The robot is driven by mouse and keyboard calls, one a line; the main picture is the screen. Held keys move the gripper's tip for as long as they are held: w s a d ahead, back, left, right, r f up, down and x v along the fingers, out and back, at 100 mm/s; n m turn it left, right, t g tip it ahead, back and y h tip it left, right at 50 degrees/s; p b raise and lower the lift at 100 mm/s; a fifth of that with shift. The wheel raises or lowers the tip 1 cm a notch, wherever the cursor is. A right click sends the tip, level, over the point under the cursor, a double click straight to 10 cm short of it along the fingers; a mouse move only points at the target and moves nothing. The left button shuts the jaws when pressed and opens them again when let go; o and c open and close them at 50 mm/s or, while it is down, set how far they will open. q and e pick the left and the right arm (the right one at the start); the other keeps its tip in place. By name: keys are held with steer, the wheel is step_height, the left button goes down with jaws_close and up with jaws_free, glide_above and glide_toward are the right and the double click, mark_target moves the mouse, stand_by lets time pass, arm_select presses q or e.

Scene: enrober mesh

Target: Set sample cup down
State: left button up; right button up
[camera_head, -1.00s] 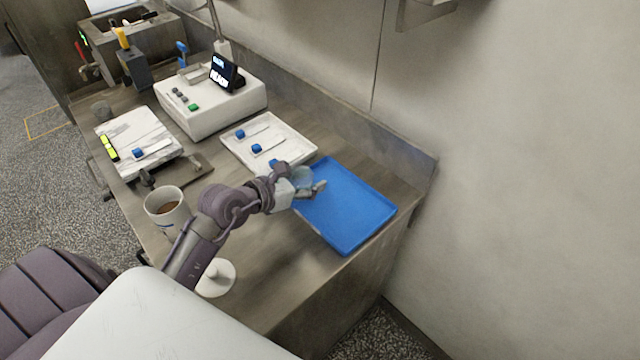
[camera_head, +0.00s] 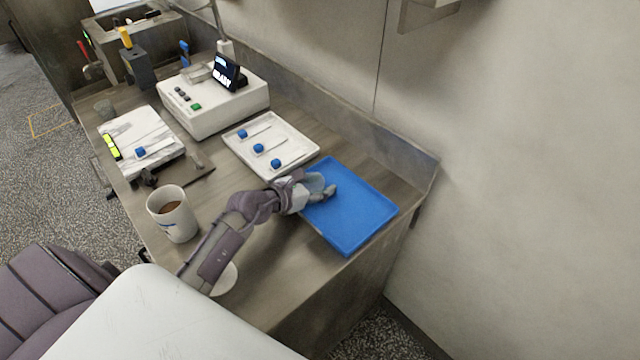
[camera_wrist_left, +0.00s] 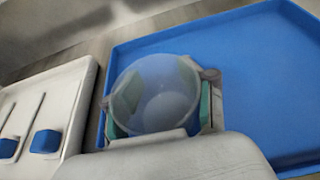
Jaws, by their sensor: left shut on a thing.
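The sample cup (camera_wrist_left: 158,92) is a clear, round, empty-looking cup, seen from above in the left wrist view. My left gripper (camera_head: 322,190) is shut on it, with a finger on each side of the cup (camera_wrist_left: 162,98). In the head view the cup (camera_head: 315,181) is partly hidden by the gripper. It is over or at the left edge of the blue tray (camera_head: 355,215); I cannot tell if its base touches the tray. The blue tray also fills the right of the left wrist view (camera_wrist_left: 260,70). My right gripper is not in view.
A white tray (camera_head: 290,132) with several blue-ended tools lies beside the blue tray. A white machine (camera_head: 215,108) with a display stands behind. A mug (camera_head: 172,213) with brown contents and a white round object (camera_head: 226,280) are near the front edge. The blue tray's visible surface is bare.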

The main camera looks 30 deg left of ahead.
arm_select(q)
steer(key=shift+f, duration=0.2)
steer(key=o, duration=1.2)
steer(key=shift+o, duration=0.2)
steer(key=shift+r, duration=0.15)
steer(key=shift+r, duration=0.15)
steer(key=b+v, duration=0.1)
steer(key=v, duration=0.9)
steer(key=shift+s+a, duration=0.15)
steer(key=shift+s, duration=0.3)
steer(key=shift+s+a+r, duration=0.15)
steer(key=shift+s+r, duration=0.2)
steer(key=shift+s, duration=0.1)
